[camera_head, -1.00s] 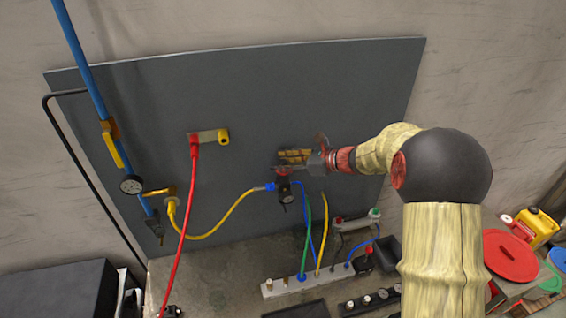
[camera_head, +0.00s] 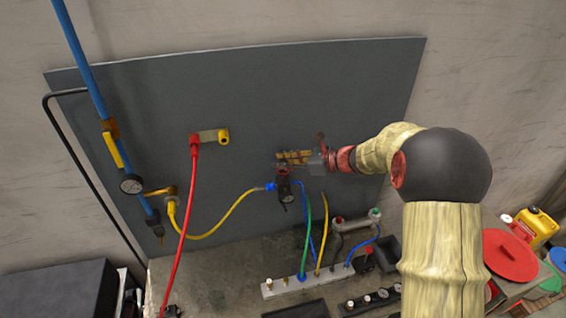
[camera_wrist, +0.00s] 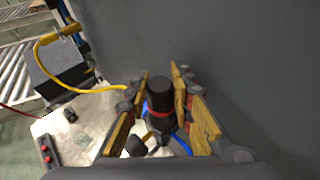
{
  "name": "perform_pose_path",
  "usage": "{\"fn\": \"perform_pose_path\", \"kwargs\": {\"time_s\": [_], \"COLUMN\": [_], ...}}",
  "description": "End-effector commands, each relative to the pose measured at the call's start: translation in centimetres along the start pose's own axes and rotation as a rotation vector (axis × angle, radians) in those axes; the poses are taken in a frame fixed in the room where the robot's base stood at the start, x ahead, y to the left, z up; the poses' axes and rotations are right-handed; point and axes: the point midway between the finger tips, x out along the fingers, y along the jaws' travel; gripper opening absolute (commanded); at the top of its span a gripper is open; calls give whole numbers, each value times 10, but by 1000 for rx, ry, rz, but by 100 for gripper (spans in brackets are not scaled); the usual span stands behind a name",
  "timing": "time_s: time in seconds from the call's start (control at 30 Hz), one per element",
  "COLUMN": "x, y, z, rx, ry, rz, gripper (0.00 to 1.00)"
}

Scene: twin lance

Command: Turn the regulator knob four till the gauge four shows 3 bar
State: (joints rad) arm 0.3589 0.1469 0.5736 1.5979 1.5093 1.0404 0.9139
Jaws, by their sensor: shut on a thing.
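The regulator (camera_head: 284,188) is a dark unit on the grey panel, joined to the yellow and blue hoses. Its small round gauge (camera_head: 288,198) faces out low on the body; the needle is too small to read. My gripper (camera_head: 284,163) comes in from the right at the top of the regulator and mostly hides the knob there. In the wrist view, the black knob (camera_wrist: 159,92) with a red ring below it stands between the two yellow-padded fingers. My gripper is shut on this knob. I cannot read a number on the regulator.
A blue pipe with a gauge (camera_head: 131,184) runs down the left side. A red hose (camera_head: 188,220) and a yellow hose (camera_head: 228,216) cross the panel. A pale manifold (camera_head: 305,281) with hoses stands below. The upper panel (camera_head: 300,90) is clear.

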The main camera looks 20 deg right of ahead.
Motion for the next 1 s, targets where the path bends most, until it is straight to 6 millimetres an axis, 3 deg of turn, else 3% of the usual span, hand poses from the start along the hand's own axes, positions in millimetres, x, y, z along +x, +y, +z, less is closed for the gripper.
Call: {"fn": "perform_pose_path", "kwargs": {"time_s": [0.27, 1.0], "x": [0, 0], "y": [-1, 0], "z": [0, 0], "rx": [-36, -225], "ry": [0, 0], "rz": [93, 547], "gripper": [0, 0]}}
